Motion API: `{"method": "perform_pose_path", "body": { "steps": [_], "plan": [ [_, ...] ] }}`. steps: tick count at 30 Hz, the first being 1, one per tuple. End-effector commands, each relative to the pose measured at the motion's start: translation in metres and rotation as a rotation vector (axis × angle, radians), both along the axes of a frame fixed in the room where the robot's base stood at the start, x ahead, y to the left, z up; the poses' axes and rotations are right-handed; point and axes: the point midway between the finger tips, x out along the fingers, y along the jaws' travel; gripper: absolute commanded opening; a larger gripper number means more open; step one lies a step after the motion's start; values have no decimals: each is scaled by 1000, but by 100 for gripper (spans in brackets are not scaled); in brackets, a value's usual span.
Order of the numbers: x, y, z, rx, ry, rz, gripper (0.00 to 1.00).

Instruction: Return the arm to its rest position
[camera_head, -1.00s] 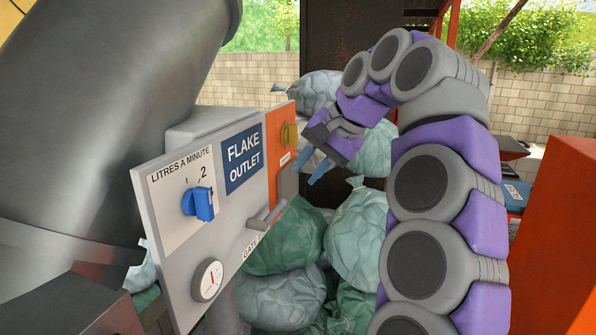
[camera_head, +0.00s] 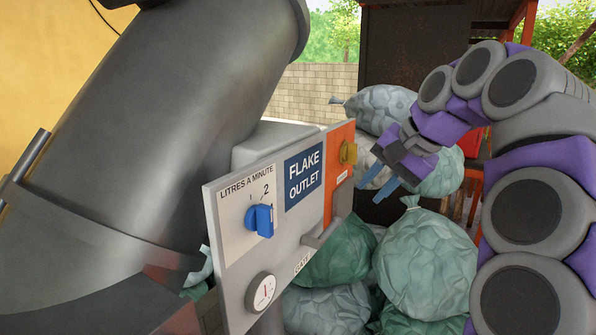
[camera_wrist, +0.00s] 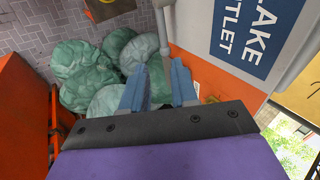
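My purple and grey arm curves in from the right in the head view, its elbow raised. My gripper (camera_head: 380,183) hangs in the air just right of the flake outlet panel (camera_head: 231,212), pointing down and left. Its two blue fingers are apart with nothing between them, as the wrist view also shows (camera_wrist: 160,66).
Several green and pale sacks (camera_head: 425,260) are piled behind and below the gripper. A large grey cylinder (camera_head: 150,130) leans behind the panel at left. In the wrist view an orange surface (camera_wrist: 25,110) stands at the left. A brick wall (camera_head: 315,95) is at the back.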

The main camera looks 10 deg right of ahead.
Motion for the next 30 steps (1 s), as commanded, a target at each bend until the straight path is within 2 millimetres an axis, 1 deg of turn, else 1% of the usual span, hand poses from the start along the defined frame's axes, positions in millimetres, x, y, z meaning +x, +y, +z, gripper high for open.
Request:
{"method": "perform_pose_path", "body": {
  "steps": [1, 5, 6, 10, 14, 16, 17, 18, 20, 21, 22, 26, 27, 29, 30],
  "plan": [
    [-5, 7, -15, -14, 10, 28, 28],
    [-22, 28, -49, -66, 20, 119, 28],
    [-29, 36, -62, -85, 28, 152, 28],
    [-52, 56, -103, -145, 47, 244, 28],
    [-78, 72, -150, -205, 78, 330, 28],
    [-93, 79, -178, -236, 96, 374, 28],
    [-100, 81, -189, -248, 104, 390, 28],
    [-110, 84, -205, -265, 117, 414, 28],
    [-124, 88, -229, -290, 132, 445, 28],
    [-134, 90, -246, -306, 146, 464, 28],
    [-142, 90, -259, -317, 156, 480, 28],
    [-177, 91, -315, -366, 205, 535, 28],
    [-188, 90, -333, -378, 221, 552, 28],
    [-206, 88, -359, -397, 246, 572, 28],
    [-218, 86, -378, -408, 265, 585, 28]
  ]
}}
